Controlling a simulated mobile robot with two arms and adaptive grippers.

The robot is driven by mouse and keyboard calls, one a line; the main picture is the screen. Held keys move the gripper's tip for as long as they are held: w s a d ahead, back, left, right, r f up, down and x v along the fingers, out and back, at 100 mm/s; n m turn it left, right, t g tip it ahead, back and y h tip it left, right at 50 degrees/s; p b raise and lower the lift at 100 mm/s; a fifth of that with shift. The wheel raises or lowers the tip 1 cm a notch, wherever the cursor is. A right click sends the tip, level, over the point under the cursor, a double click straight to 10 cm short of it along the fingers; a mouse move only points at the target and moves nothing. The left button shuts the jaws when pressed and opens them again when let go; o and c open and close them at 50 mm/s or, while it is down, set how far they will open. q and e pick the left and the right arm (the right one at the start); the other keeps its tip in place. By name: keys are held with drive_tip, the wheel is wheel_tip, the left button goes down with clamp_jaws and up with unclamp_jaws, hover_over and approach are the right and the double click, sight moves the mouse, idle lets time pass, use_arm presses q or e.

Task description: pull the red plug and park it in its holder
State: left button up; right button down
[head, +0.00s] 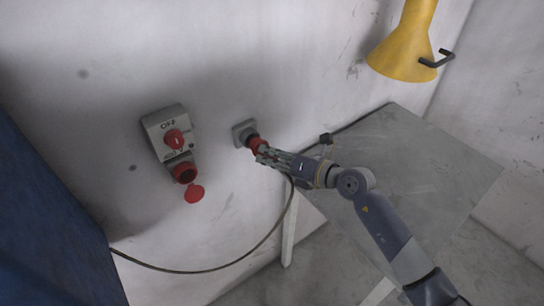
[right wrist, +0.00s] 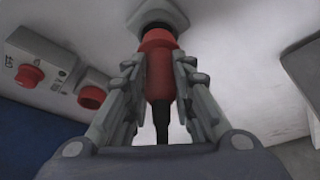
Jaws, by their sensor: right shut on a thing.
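The red plug (head: 256,145) is at the grey wall holder (head: 241,130), its front end meeting the holder's dark round mouth. How deep it sits cannot be told. My right gripper (head: 264,153) is shut on the plug from the right. In the right wrist view, the plug (right wrist: 158,70) lies between both fingers and points at the holder (right wrist: 165,14). A dark cable leaves its rear. The grey switch box (head: 155,128) has a red knob (head: 174,138) and OFF lettering. The red socket (head: 184,172) below is empty, its round red lid (head: 194,194) hanging open. My left gripper is out of view.
The cable (head: 245,257) hangs in a loop along the wall to the lower left. A grey table (head: 440,160) stands right, below my right arm. A yellow funnel-shaped part (head: 402,55) is at the upper right. A blue surface (head: 45,220) fills the left edge.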

drive_tip(key=shift+r+p, duration=0.1)
drive_tip(key=shift+p, duration=0.75)
idle(1.1)
drive_tip(key=shift+w+a, duration=0.55)
drive_tip(key=shift+w, duration=0.15)
drive_tip(key=shift+w+a, duration=0.5)
drive_tip(key=shift+w, duration=0.2)
idle(0.3)
drive_tip(key=c, duration=1.3)
unclamp_jaws()
drive_tip(key=shift+a, duration=0.1)
drive_tip(key=v, duration=1.2)
drive_tip(key=shift+r, duration=0.1)
